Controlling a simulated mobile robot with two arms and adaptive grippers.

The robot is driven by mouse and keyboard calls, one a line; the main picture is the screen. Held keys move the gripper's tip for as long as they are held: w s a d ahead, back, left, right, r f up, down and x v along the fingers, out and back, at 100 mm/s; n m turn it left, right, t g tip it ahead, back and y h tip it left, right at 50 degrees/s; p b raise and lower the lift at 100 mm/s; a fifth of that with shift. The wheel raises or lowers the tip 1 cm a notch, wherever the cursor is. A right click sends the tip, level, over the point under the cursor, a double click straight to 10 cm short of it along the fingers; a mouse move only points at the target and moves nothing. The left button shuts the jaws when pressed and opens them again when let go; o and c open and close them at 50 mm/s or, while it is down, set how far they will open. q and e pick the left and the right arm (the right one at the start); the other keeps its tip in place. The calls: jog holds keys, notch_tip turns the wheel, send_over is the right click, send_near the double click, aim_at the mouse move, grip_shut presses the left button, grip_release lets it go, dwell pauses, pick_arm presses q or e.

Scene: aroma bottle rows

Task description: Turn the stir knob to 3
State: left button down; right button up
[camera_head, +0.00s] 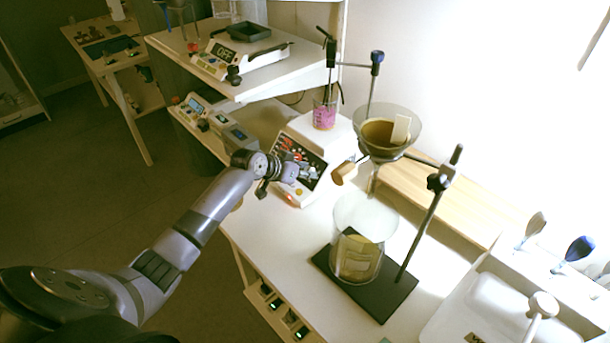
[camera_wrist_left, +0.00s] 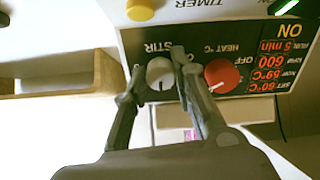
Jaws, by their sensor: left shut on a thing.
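The stir knob (camera_wrist_left: 160,74) is a round pale grey knob under the STIR label, with a dark pointer mark; the wrist picture shows the panel upside down. My left gripper (camera_wrist_left: 157,68) is shut on it, one finger on each side. In the head view my left gripper (camera_head: 274,178) is at the front panel of the white hotplate stirrer (camera_head: 322,133). The knob's number marks are too small or hidden to read for certain. The lit display (camera_wrist_left: 275,62) reads ON, 5 min and 600. My right gripper is not in view.
A red HEAT knob (camera_wrist_left: 221,75) sits close beside the gripper finger, and a yellow knob (camera_wrist_left: 140,9) is near TIMER. A beaker of pink liquid (camera_head: 325,116) stands on the stirrer. A funnel (camera_head: 410,115) on a stand and a glass beaker (camera_head: 346,222) are to the right.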

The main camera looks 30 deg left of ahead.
pick_arm(q)
jog(key=shift+f+m+b, duration=0.15)
jog(key=shift+m+b, duration=0.5)
jog(key=shift+m, duration=0.95)
jog(key=c, duration=1.3)
grip_release()
jog(key=shift+c, duration=0.2)
jog(key=v, duration=1.2)
